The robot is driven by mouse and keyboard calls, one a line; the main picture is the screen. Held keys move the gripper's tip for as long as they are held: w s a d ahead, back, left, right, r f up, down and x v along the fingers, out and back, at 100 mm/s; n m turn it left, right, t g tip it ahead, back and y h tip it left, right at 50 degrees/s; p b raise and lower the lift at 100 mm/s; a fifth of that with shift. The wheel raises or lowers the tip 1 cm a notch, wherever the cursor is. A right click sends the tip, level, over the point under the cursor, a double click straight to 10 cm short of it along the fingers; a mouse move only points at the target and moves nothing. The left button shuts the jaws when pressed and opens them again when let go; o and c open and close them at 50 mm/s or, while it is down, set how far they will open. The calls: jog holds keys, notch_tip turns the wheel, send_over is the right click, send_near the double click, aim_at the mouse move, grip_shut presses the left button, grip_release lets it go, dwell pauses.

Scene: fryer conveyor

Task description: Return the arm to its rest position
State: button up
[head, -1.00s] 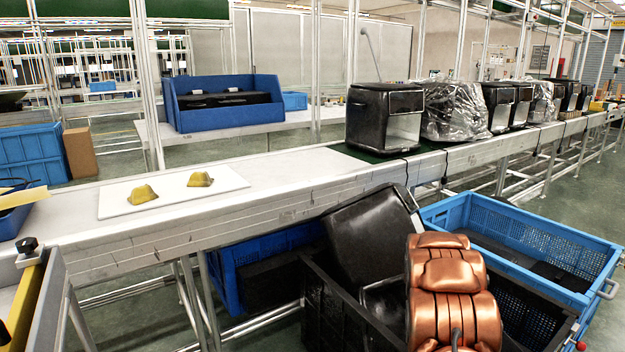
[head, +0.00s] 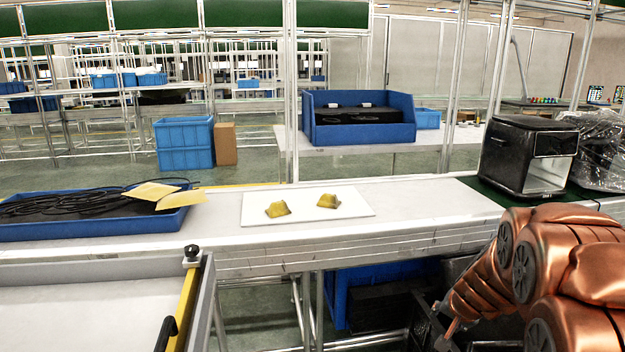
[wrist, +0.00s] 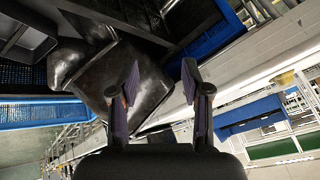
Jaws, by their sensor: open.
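My gripper (wrist: 160,95) is open in the wrist view, with its two dark fingers apart and nothing between them. Beyond the fingers, a glossy black fryer body (wrist: 140,85) shows, and I cannot tell the distance to it. In the head view my copper-coloured arm fills the lower right, in front of the conveyor; the gripper itself cannot be made out there. Two small yellow pieces lie on a white board on the belt, the left one (head: 277,209) and the right one (head: 328,201).
A blue tray (head: 180,222) with black cables and yellow sheets sits at the left of the conveyor (head: 410,200). A black fryer (head: 528,155) stands at the right. A blue bin (head: 365,142) with black parts is behind. A yellow-edged grey structure (head: 183,310) is at the lower left.

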jog(key=s+a+r+n+g+y+p, duration=0.1)
jog(key=s+a+r+n+p, duration=0.15)
jog(key=s+a, duration=0.2)
jog(key=s+a+r+n+g+y+p, duration=0.1)
jog(key=s+a+r, duration=0.25)
jog(key=a, duration=0.25)
jog(key=s+a+r+n+g+p, duration=0.1)
jog(key=s+a+r+g+p, duration=0.1)
jog(key=s, duration=0.7)
jog(key=s+a+r+n+g+p, duration=0.2)
jog(key=s+r, duration=0.3)
jog(key=s, duration=0.4)
jog(key=s+a+r+n+g+p, duration=0.2)
jog(key=s+r+p, duration=0.2)
jog(key=s, duration=0.5)
jog(key=shift+s+a+h, duration=0.15)
jog(key=shift+a+h, duration=0.1)
jog(key=shift+h, duration=0.15)
